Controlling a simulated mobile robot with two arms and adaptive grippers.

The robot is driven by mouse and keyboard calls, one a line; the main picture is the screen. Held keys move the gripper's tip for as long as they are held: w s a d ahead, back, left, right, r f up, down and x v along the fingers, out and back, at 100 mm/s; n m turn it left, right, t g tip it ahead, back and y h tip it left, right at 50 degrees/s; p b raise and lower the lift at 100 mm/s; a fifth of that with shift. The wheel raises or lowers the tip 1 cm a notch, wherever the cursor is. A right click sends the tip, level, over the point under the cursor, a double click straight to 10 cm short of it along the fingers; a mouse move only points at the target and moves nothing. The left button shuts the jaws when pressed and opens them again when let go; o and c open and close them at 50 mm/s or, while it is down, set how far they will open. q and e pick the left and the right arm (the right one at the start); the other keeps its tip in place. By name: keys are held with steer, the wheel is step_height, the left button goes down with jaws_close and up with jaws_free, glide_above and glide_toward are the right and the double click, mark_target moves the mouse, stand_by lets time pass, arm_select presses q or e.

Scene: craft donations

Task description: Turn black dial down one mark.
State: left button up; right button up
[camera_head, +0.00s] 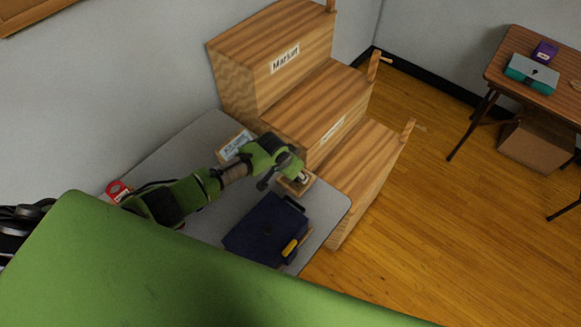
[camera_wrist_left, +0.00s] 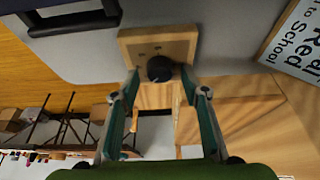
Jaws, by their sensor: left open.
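The black dial (camera_wrist_left: 160,69) sits on a small light wooden block (camera_wrist_left: 181,45) in the left wrist view. Dark marks show on the block beside the dial. My left gripper (camera_wrist_left: 160,85) is open, with its two fingers on either side of the dial. I cannot tell whether the fingers touch it. In the head view my left gripper (camera_head: 290,175) is over the wooden block (camera_head: 304,186) near the table's right end, and it partly covers the block and dial. My right gripper is not in view.
A dark blue box (camera_head: 262,232) with a yellow part lies close to the block on the grey table (camera_head: 328,205). A framed sign (camera_head: 232,147) stands behind my gripper. Stepped wooden shelves (camera_head: 345,160) border the table's far side. A red item (camera_head: 117,189) is at the left.

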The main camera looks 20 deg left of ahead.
arm_select(q)
steer(key=v, duration=1.1)
steer(key=shift+r, duration=0.15)
